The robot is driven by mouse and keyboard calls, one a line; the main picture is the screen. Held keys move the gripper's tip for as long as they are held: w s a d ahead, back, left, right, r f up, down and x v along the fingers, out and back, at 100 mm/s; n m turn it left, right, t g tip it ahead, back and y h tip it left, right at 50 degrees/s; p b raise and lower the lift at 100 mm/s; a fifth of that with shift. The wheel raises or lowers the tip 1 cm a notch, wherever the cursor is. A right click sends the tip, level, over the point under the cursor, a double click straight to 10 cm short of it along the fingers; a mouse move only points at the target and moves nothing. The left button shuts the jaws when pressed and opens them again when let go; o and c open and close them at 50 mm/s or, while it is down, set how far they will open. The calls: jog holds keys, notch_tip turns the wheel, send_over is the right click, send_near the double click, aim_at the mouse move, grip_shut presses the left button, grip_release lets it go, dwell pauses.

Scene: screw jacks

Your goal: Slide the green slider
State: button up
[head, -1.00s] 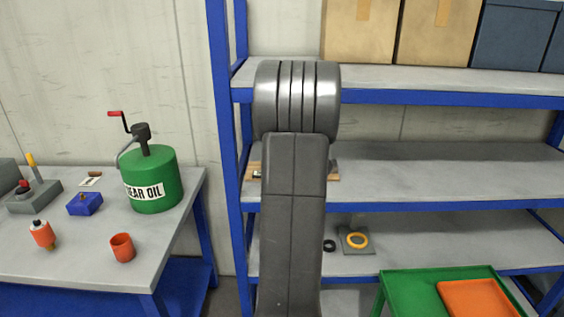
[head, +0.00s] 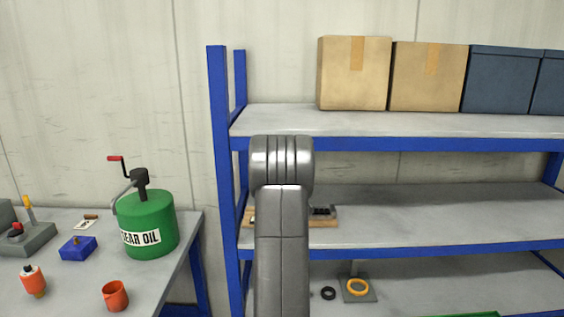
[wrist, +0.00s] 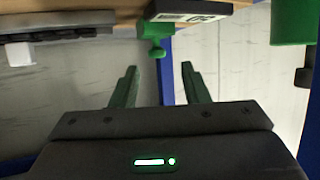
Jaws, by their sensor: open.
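In the wrist view, a green slider (wrist: 157,30) with a small round knob sticks out from a wooden board (wrist: 120,14) at the top of the picture. A dark block (wrist: 190,10) with a white label lies beside it. My gripper (wrist: 158,70) is open and empty. Its two green fingers point toward the slider, with the knob in line with the gap and apart from both fingertips. In the head view, the board (head: 325,223) lies on the middle shelf, with a dark part on it. My arm hides most of it, the slider and my gripper.
A blue-framed shelf rack (head: 400,145) has boxes on top. A yellow ring (head: 357,286) and a black ring (head: 328,293) are on the lower shelf. A green gear oil drum (head: 148,225) stands on the left bench. The middle shelf's right side is clear.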

jog(key=x, duration=0.4)
jog(key=shift+d+p, duration=0.3)
jog(key=shift+d, duration=0.05)
